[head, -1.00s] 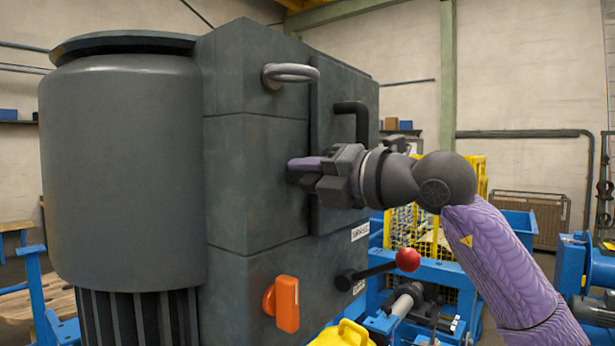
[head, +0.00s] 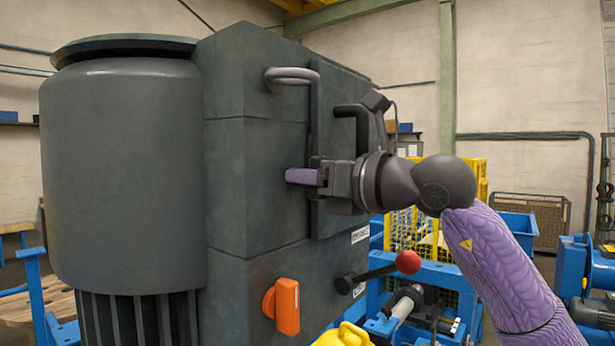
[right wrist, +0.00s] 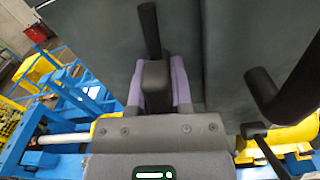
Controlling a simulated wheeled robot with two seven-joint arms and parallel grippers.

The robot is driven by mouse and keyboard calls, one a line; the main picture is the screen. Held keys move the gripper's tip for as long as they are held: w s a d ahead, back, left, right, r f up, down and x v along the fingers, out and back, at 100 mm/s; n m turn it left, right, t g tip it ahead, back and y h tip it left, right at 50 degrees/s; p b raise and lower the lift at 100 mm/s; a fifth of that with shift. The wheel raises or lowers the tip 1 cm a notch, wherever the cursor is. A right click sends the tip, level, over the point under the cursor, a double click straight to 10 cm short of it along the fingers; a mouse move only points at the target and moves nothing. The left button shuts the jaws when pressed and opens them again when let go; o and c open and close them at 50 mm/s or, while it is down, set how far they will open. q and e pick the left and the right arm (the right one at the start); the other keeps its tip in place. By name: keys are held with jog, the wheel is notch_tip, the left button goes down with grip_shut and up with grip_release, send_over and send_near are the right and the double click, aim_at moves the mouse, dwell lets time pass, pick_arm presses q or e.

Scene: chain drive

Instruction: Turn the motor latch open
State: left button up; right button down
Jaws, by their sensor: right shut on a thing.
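The motor is a large dark grey housing (head: 255,190) with a rounded drum (head: 120,180) on its left. My right gripper (head: 290,176) is against the housing's front face, coming in from the right. Its purple fingers are shut on the motor latch. In the right wrist view the fingers (right wrist: 158,85) lie on both sides of the latch (right wrist: 155,75), a dark block, with a dark bar (right wrist: 149,30) reaching up behind it. In the head view the gripper hides the latch, so its angle cannot be told there. My left gripper is not in view.
A grey looped handle (head: 290,76) is above the gripper and a black handle (right wrist: 290,88) is beside it. Below are an orange knob (head: 286,305) and a lever with a red ball (head: 408,262). Blue frames and yellow guarding (head: 410,222) stand behind.

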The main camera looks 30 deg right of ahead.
jog(key=shift+f+n, duration=0.2)
jog(key=shift+n, duration=0.8)
jog(key=c, duration=0.5)
grip_release()
jog(key=shift+r, duration=0.15)
jog(key=shift+s+d, duration=0.15)
jog(key=shift+s, duration=0.1)
jog(key=b+v, duration=0.4)
jog(key=v, duration=0.5)
jog(key=shift+s+d, duration=0.1)
jog(key=shift+s, duration=0.1)
